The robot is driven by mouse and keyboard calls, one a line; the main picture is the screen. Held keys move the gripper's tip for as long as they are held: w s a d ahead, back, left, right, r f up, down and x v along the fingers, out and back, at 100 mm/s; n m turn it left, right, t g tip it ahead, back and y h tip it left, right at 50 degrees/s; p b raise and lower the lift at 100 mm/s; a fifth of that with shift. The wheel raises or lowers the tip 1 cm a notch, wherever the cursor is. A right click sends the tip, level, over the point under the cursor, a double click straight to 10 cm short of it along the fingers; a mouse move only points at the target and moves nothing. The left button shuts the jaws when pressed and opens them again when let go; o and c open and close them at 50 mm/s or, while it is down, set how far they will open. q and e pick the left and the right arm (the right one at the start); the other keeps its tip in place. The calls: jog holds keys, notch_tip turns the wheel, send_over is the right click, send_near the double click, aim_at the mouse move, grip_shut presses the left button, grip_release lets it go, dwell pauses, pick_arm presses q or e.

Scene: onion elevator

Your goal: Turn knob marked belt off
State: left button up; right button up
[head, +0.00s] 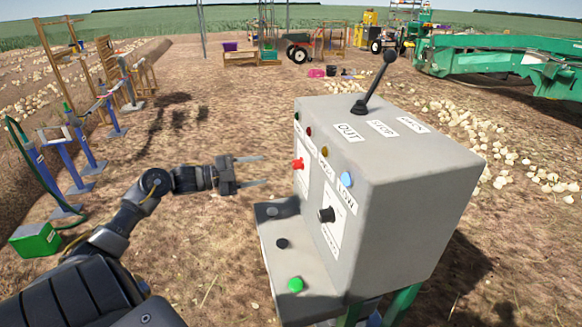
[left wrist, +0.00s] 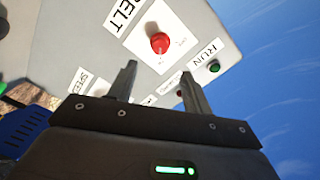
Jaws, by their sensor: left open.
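The belt knob is red and sits on a white plate on the front of the grey control box (head: 415,190). In the head view the red knob (head: 298,164) is on the upper part of the front panel. In the left wrist view the red knob (left wrist: 160,43) is on a plate labelled BELT (left wrist: 124,14), ahead of the fingertips. My left gripper (head: 263,170) is open and empty, left of the panel and pointing at it, apart from the knob. It also shows in the left wrist view (left wrist: 157,80). My right gripper is not in view.
A black knob (head: 326,215) is lower on the panel, with a green button (head: 295,285) on the ledge below. A black lever (head: 375,85) stands on top of the box. A green indicator (left wrist: 214,66) is beside the RUN label. Open dirt lies left of the box.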

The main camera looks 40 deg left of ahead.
aim_at(293, 165)
pick_arm(q)
jog(key=p+x, duration=0.2)
jog(key=x, duration=0.7)
jog(key=shift+w, duration=0.2)
jog(key=shift+w+d+f+p, duration=0.1)
jog(key=shift+w+d+p, duration=0.25)
jog(key=shift+w+d, duration=0.15)
jog(key=shift+a, duration=0.1)
jog(key=shift+c, duration=0.4)
jog(key=c, duration=0.9)
